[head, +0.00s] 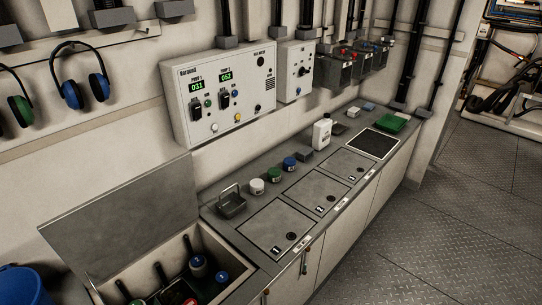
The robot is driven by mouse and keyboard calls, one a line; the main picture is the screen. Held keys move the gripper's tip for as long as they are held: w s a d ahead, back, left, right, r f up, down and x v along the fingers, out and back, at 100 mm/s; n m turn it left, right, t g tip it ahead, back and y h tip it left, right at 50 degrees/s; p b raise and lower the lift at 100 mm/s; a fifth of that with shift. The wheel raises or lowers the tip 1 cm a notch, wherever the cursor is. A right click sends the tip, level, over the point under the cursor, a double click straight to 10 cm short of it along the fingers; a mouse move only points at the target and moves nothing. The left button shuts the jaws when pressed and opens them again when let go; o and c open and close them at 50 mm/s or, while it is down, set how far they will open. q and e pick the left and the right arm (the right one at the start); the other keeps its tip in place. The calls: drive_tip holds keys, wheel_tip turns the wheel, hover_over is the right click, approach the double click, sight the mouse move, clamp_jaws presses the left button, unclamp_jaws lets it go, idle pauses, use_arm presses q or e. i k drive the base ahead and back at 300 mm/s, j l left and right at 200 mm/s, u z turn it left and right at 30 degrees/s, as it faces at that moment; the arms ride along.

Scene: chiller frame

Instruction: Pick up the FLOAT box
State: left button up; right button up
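No lettering reading FLOAT is legible, so I cannot tell which item is the FLOAT box. A white upright container (321,134) with small dark unreadable marking stands on the counter near the wall. A small dark grey box (304,155) sits to its left, and a flat green item (391,123) lies at the counter's far end. Neither of my grippers is in view.
The counter (239,226) has several closed hatches and an open bin with a raised lid (128,215) at the near left. White, green and blue jars (257,187) and a wire-handled tray (231,204) line the back. Open floor (430,230) lies to the right.

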sight(306, 154)
drive_tip(key=i+l+u, duration=0.15)
drive_tip(key=u, duration=0.25)
drive_tip(key=l+u, duration=0.35)
drive_tip(key=i+l+u, duration=0.1)
drive_tip(key=l+u, duration=0.15)
drive_tip(key=u, duration=0.15)
drive_tip(key=l+u, duration=0.5)
drive_tip(key=l, duration=0.35)
drive_tip(key=l+u, duration=0.1)
drive_tip(key=l, duration=0.3)
drive_tip(key=k+l+u, duration=0.1)
drive_tip(key=l, duration=0.35)
drive_tip(key=k+l+u, duration=0.1)
drive_tip(key=l, duration=0.35)
drive_tip(key=l+u, duration=0.1)
drive_tip(key=l, duration=0.3)
drive_tip(key=k+l+u, duration=0.15)
drive_tip(key=l, duration=0.25)
drive_tip(key=k+l+u, duration=0.1)
drive_tip(key=l, duration=0.3)
drive_tip(key=k+l, duration=0.15)
drive_tip(key=l, duration=0.2)
drive_tip(key=k+l, duration=0.1)
drive_tip(key=l, duration=0.3)
drive_tip(key=k+l, duration=0.15)
drive_tip(key=l, duration=0.2)
drive_tip(key=k+l, duration=0.1)
drive_tip(key=l, duration=0.3)
